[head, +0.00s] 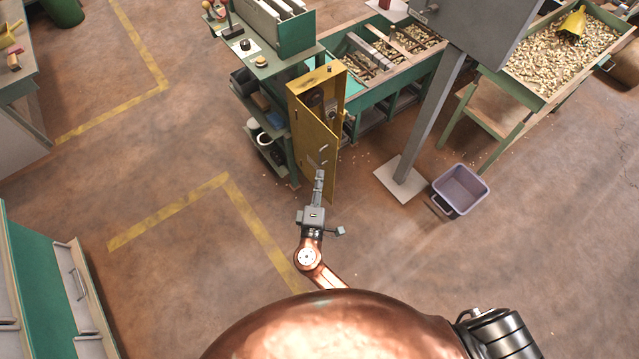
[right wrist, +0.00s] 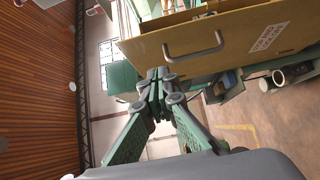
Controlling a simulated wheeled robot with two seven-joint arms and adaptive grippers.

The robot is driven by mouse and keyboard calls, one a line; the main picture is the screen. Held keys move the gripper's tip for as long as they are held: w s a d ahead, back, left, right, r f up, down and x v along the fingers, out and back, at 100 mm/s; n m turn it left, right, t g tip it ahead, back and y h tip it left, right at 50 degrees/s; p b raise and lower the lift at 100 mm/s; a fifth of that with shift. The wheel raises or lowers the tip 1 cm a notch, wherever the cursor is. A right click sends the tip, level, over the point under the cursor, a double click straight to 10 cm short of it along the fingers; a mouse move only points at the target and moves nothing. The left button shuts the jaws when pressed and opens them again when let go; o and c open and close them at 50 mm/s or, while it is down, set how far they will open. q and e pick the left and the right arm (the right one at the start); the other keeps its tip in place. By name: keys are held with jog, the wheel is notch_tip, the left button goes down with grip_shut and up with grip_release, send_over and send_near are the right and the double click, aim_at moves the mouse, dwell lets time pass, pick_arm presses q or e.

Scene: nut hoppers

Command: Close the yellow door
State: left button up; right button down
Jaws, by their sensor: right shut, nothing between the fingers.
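The yellow door (head: 312,132) belongs to a narrow yellow cabinet (head: 334,78) beside the green shelf unit. It stands open, and part of the cabinet's inside shows behind it. In the right wrist view the door (right wrist: 230,40) fills the upper right, with a bar handle (right wrist: 195,46) and a white label. My right gripper (head: 319,174) is shut and empty, in front of the door's outer face. Its closed fingertips (right wrist: 160,76) appear at the door's edge, left of the handle; I cannot tell whether they touch it. My left gripper is not in view.
A green shelf unit (head: 262,72) stands left of the cabinet. A green hopper table (head: 375,78) is behind and right. A grey post (head: 431,120) on a floor plate and a purple bin (head: 460,190) stand to the right.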

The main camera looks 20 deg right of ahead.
aim_at(333, 148)
jog(key=w+d, duration=0.2)
jog(key=w, duration=0.1)
jog(key=w+d+b, duration=0.1)
jog(key=w+d, duration=0.2)
jog(key=shift+d+f, duration=0.1)
jog(key=shift+d, duration=0.05)
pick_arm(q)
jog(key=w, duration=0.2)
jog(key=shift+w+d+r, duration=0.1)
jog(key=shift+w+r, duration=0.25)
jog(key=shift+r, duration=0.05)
pick_arm(e)
jog(key=shift+w+d, duration=0.15)
jog(key=shift+d, duration=0.1)
jog(key=shift+d, duration=0.15)
